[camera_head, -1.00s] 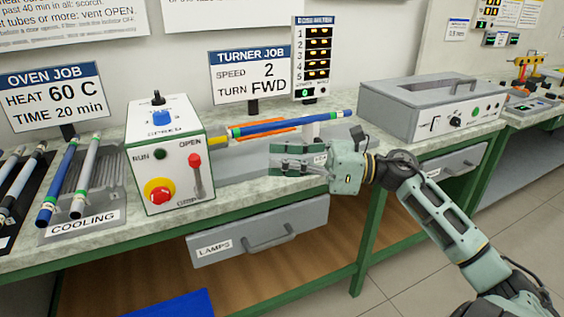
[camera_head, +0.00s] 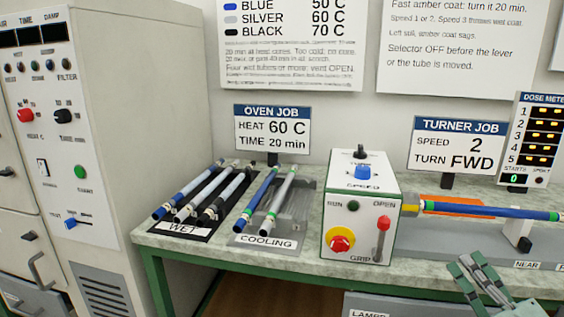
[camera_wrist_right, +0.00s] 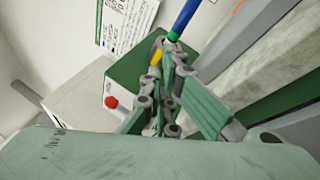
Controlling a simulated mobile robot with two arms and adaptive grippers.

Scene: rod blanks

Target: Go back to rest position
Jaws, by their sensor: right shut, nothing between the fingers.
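My right gripper (camera_head: 477,277) is at the lower right of the head view, in front of the turner bench and below the blue rod. It is shut and empty. In the right wrist view its fingers (camera_wrist_right: 170,62) meet near the middle, with the blue rod (camera_wrist_right: 183,20) beyond them, apart from or beside the tips; I cannot tell the gap. In the head view the blue rod (camera_head: 485,209) lies level, its left end at the turner (camera_head: 362,210) and its right part above a grey support. My left gripper is not in view.
Several rods lie on the WET rack (camera_head: 190,231) and the COOLING rack (camera_head: 262,239). The oven (camera_head: 100,140) stands at the left. The job signs (camera_head: 272,135) stand at the back of the bench. The turner's red lever (camera_head: 383,238) stands upright.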

